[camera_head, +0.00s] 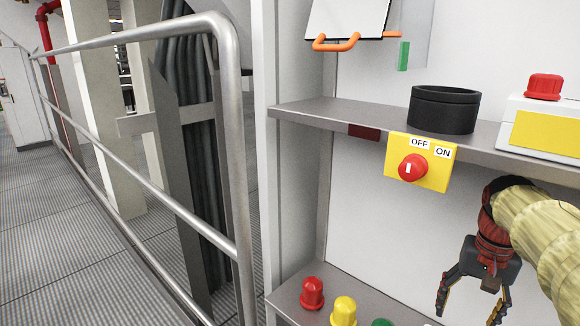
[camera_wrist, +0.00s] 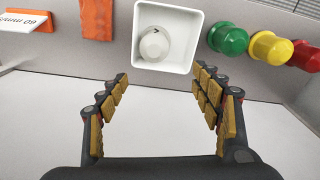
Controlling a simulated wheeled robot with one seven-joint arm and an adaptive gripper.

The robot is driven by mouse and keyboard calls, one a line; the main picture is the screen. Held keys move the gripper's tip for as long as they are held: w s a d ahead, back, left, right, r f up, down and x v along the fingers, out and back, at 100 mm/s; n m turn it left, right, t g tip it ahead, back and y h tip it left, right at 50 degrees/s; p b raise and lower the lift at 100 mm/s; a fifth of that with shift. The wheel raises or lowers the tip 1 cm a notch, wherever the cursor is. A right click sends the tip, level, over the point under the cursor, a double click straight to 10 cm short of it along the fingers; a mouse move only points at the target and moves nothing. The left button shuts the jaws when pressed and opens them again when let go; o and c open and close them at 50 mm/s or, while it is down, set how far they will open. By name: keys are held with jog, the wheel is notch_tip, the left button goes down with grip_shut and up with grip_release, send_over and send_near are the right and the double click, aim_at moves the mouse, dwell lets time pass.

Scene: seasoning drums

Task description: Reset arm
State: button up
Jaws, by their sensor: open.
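My gripper (camera_head: 469,312) hangs at the lower right of the head view, below the upper shelf and pointing down, with its fingers apart. In the wrist view my gripper (camera_wrist: 160,76) shows two padded fingers spread wide, with nothing between them. Past the fingertips is a white square container (camera_wrist: 179,64) holding a pale round object (camera_wrist: 154,45). My yellow-sleeved arm comes in from the right edge of the head view.
A yellow OFF/ON switch box (camera_head: 438,175) with a red knob sits on the shelf edge (camera_head: 330,116). A black round bowl (camera_head: 444,112) and a red button (camera_head: 544,86) are above. Red (camera_head: 312,293), yellow (camera_head: 343,311) and green (camera_wrist: 229,39) domes stand below. A metal railing (camera_head: 237,150) is left.

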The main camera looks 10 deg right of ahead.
jog(key=shift+s+a+f+n+t, duration=0.2)
jog(key=shift+s+a+f, duration=0.1)
jog(key=shift+a+f, duration=0.3)
jog(key=shift+s+a+f+n+t, duration=0.1)
jog(key=shift+s+a+f+n, duration=0.25)
jog(key=shift+f, duration=0.3)
jog(key=s+a+n+t+p, duration=0.1)
jog(key=s+a+n+t, duration=0.1)
jog(key=a, duration=0.8)
jog(key=s+a+r+n+t, duration=0.1)
jog(key=s+a+n, duration=0.3)
jog(key=a, duration=0.7)
jog(key=shift+s+a+n+t+p, duration=0.15)
jog(key=shift+s+n+t+p, duration=0.25)
jog(key=shift+s+t, duration=0.35)
